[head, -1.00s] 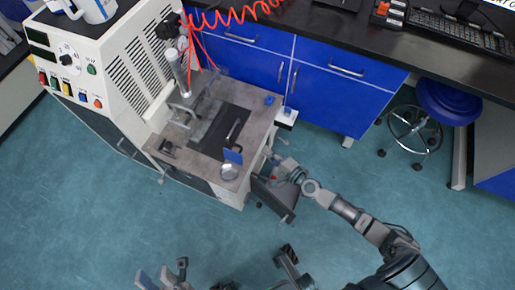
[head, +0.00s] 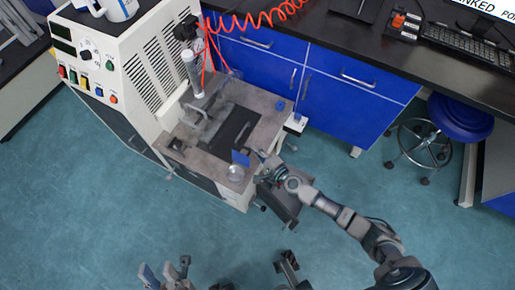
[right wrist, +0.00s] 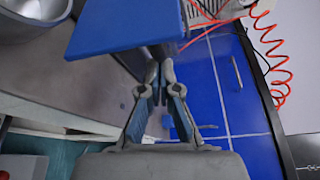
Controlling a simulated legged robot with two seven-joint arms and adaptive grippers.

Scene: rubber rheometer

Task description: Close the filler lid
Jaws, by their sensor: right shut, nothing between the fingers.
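The filler lid, seen as a blue square plate (head: 240,158), stands raised beside a round metal cup (head: 236,172) at the bench's front corner. In the right wrist view the blue plate (right wrist: 125,25) fills the upper middle, and the metal cup (right wrist: 32,15) is at the top left. My right gripper (head: 257,154) is just right of the plate. Its fingers (right wrist: 158,75) are together and empty, close to the plate's lower right edge; I cannot tell whether they touch it. My left gripper (head: 166,268) is low in the head view, away from the bench, with its fingers apart.
The white machine (head: 125,55) with its control panel stands left of the metal bench top (head: 265,105). A clear cylinder (head: 193,75) and red coiled hose (head: 265,18) are behind. Blue cabinets (head: 345,110) stand to the right. The floor (head: 100,200) in front is clear.

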